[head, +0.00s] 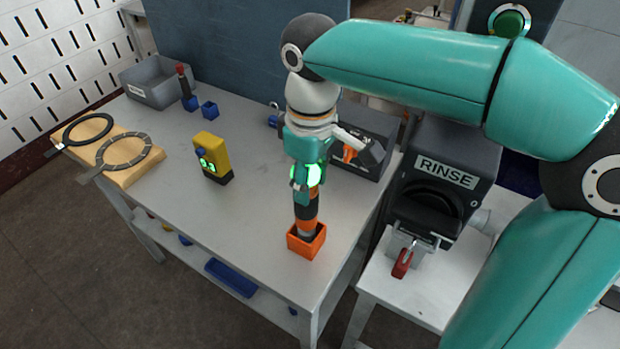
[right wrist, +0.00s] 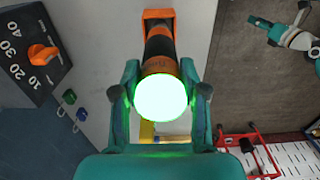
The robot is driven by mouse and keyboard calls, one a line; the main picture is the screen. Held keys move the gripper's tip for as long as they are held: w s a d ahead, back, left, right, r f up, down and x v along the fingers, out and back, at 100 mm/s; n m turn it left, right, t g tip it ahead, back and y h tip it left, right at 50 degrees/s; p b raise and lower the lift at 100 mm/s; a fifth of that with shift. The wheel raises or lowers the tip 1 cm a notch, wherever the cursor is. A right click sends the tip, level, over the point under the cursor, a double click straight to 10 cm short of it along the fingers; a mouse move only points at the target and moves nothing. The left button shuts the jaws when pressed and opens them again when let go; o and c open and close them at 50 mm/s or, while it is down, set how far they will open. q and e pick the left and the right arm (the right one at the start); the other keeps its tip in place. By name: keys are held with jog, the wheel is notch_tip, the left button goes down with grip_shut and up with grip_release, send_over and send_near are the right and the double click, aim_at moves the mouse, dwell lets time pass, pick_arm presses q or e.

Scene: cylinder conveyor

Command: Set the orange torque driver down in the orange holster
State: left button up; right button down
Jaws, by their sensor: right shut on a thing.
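The orange holster (head: 300,247) is an open square box at the table's front edge; it also shows in the right wrist view (right wrist: 149,15). The torque driver (head: 305,212), black with orange bands, stands nearly upright, its lower end in the holster's mouth. Whether it touches the bottom is hidden. My right gripper (head: 307,183) is shut around the driver's upper part, above the holster. In the right wrist view the driver's end (right wrist: 160,98) glows pale green between the fingers. My left gripper (right wrist: 268,28) seems to show small at that view's top right, its jaws unclear.
A yellow device (head: 212,157) stands left of the holster. A dark dial box (head: 362,150) is behind it, and the RINSE machine (head: 442,175) stands to the right. A wooden board with rings (head: 115,170) and a grey bin (head: 158,82) are at left. The table between is clear.

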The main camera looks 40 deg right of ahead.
jog(key=shift+f, duration=0.1)
jog(key=shift+f+b, duration=1.05)
jog(key=shift+f, duration=0.4)
jog(key=c, duration=0.5)
grip_release()
jog(key=shift+c, duration=0.2)
